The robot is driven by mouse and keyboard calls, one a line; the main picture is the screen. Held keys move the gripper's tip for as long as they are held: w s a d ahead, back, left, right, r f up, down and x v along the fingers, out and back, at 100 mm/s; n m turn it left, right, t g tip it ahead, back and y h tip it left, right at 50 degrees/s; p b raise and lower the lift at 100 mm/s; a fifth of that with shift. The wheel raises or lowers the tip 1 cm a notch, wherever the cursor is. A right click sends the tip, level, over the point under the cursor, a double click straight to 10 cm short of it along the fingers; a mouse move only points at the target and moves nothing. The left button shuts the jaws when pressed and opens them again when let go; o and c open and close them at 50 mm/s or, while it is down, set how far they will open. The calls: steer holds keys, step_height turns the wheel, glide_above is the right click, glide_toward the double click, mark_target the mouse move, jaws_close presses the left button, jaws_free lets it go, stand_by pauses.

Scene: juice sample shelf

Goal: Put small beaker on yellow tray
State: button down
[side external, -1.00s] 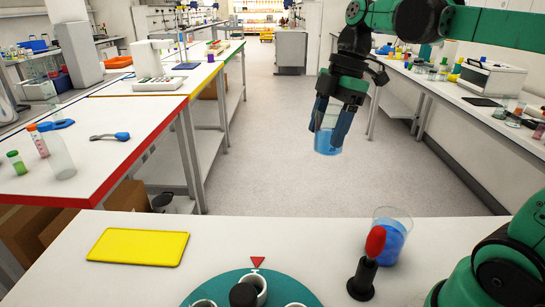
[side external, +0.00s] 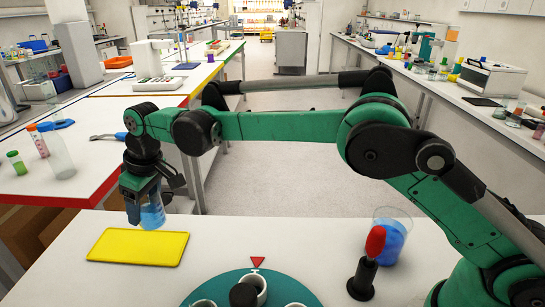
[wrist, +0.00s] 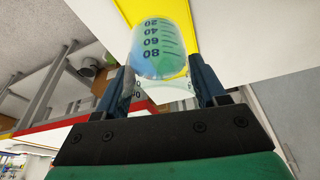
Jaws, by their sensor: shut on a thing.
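The small beaker (side external: 152,214) is clear with blue liquid in it. My gripper (side external: 140,205) is shut on it and holds it upright over the back edge of the yellow tray. The yellow tray (side external: 138,250) is flat and empty on the white table at the left. In the wrist view the beaker (wrist: 160,50) shows its printed scale between my two fingers (wrist: 165,85), with the yellow tray (wrist: 200,20) behind it. The exact gap between beaker and tray is hard to tell.
A larger beaker with blue liquid (side external: 391,238) and a red-topped black joystick (side external: 370,262) stand at the table's right. A round teal holder (side external: 250,289) is at the front middle. A red-edged bench (side external: 90,165) with tubes stands behind the tray, to the left.

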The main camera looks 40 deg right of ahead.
step_height(320, 180, down, 6)
steer(key=shift+f, duration=0.25)
steer(key=shift+f, duration=0.15)
steer(key=shift+c, duration=0.3)
jaws_free()
